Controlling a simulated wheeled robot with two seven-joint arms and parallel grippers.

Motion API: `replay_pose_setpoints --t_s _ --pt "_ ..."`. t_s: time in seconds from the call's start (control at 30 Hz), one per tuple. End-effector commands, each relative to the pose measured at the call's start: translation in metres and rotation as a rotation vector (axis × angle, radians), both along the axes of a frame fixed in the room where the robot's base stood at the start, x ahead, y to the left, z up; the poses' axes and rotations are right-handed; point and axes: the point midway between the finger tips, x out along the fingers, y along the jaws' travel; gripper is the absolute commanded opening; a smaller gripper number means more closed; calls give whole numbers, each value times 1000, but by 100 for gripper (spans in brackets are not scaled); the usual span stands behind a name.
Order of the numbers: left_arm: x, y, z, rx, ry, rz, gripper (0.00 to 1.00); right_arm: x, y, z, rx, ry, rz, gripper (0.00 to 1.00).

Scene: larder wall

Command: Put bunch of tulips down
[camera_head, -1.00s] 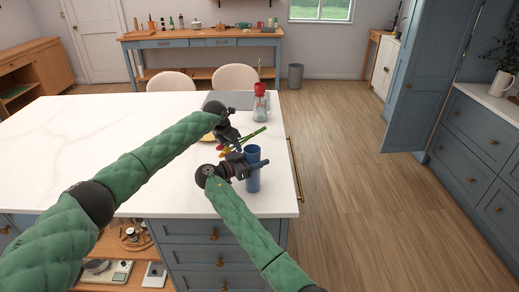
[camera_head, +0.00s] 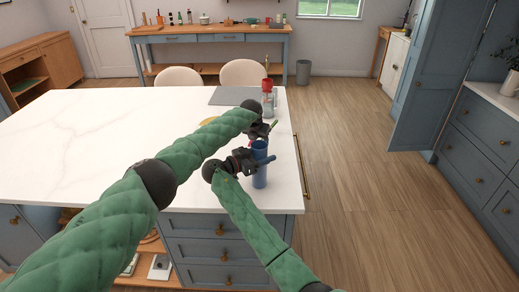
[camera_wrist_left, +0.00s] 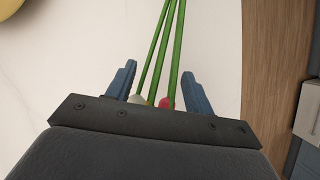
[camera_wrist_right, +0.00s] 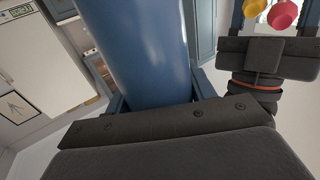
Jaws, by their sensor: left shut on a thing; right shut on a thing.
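My left gripper (camera_head: 264,132) is shut on the bunch of tulips (camera_head: 273,124), which is mostly hidden in the head view. In the left wrist view the green stems (camera_wrist_left: 170,50) run away between the fingers, with a red and a white head close to the palm. Red and yellow heads (camera_wrist_right: 283,15) show beside the left gripper in the right wrist view. My right gripper (camera_head: 246,161) is shut on a tall blue vase (camera_head: 260,172) at the island's right end. The vase (camera_wrist_right: 140,45) fills much of the right wrist view. Its base contact is unclear.
A bottle with a red top (camera_head: 267,92) stands behind the grippers, near a grey mat (camera_head: 230,96). A yellow dish (camera_head: 209,121) is partly hidden by my left arm. The white island top (camera_head: 80,130) is clear to the left.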

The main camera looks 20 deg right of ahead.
Motion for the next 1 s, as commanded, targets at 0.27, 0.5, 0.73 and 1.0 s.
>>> replay_pose_setpoints --t_s 0.27,0.5,0.73,1.0 --pt "-1 -1 -26 0 2 1 24 0 0 0 0 0 0 24" --pt "0 0 -47 0 -1 -1 24 0 0 0 0 0 0 24" --pt "0 0 -47 0 -1 -1 24 0 0 0 0 0 0 24" --pt "0 0 -48 0 0 -1 74 0 0 0 0 0 0 24"
